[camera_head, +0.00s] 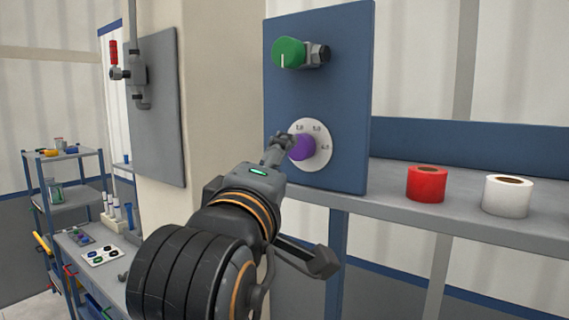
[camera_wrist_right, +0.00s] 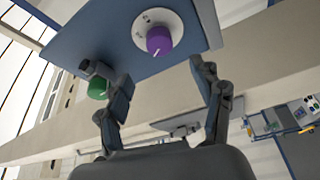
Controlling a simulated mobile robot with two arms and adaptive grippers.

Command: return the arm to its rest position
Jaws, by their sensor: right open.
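My right gripper (camera_head: 304,201) is open and empty in front of the blue panel (camera_head: 348,100). In the head view one finger shows in front of the left side of the purple knob (camera_head: 302,148), and the other finger is spread low and to the right. In the right wrist view the two fingers of the gripper (camera_wrist_right: 158,78) stand wide apart, with the purple knob (camera_wrist_right: 159,40) beyond them and nothing between them. I cannot tell whether a finger touches the knob. My left gripper is not in view.
A green knob (camera_head: 289,53) sits above on the panel. A red roll (camera_head: 426,184) and a white roll (camera_head: 506,196) stand on the grey shelf (camera_head: 465,208) at the right. A grey wall panel (camera_head: 160,110) and a cart (camera_head: 75,200) are at the left.

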